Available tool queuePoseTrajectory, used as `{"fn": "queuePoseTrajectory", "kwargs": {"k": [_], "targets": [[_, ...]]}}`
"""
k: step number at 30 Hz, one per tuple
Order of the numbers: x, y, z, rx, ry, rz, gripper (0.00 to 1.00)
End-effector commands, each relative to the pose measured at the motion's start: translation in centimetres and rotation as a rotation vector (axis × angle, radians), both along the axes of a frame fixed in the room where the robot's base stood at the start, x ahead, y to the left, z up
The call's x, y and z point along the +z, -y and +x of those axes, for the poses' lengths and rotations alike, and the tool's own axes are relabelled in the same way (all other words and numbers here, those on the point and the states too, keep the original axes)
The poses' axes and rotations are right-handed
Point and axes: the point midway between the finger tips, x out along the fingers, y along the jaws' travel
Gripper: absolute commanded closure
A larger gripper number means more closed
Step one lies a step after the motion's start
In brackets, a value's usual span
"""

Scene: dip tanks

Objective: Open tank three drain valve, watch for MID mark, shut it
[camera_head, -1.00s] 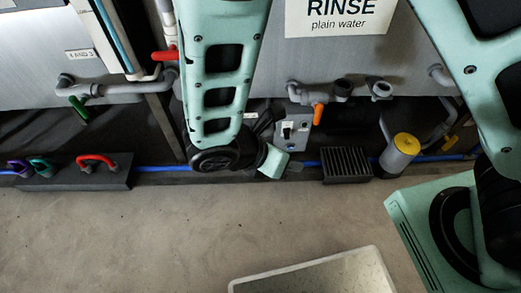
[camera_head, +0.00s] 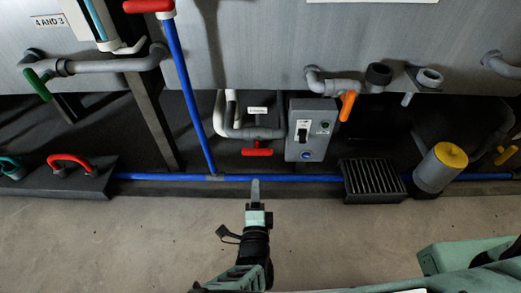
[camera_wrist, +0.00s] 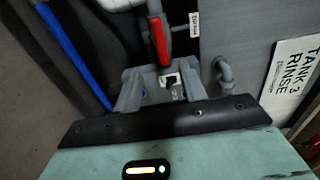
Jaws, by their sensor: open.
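A red lever valve (camera_head: 257,152) sits under the tanks on a grey pipe, below a small white label too small to read. Its lever lies level in the head view. A red lever (camera_wrist: 157,40) beside a white label also shows in the wrist view, ahead of the fingers, near the TANK 3 RINSE sign (camera_wrist: 290,75). My gripper (camera_head: 255,188) is open and empty, just below the red lever in the head view and apart from it. A white gauge with a blue strip (camera_head: 95,18) is cut off at the top; no MID mark is readable.
A grey switch box (camera_head: 311,130) stands right of the red lever. An orange-handled valve (camera_head: 348,105), black floor grate (camera_head: 373,180) and yellow-capped cylinder (camera_head: 440,170) are further right. A blue pipe (camera_head: 185,80) and green lever (camera_head: 38,85) are left.

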Motion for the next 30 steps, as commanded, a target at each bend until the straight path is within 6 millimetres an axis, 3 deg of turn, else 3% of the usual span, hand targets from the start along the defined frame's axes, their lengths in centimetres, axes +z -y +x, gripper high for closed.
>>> {"fn": "queuePoseTrajectory", "kwargs": {"k": [21, 30], "targets": [[-0.2, 0.7, 13.8, -0.008, 0.000, 0.007, 0.58], [0.0, 0.7, 16.5, -0.006, -0.001, 0.006, 0.58]]}}
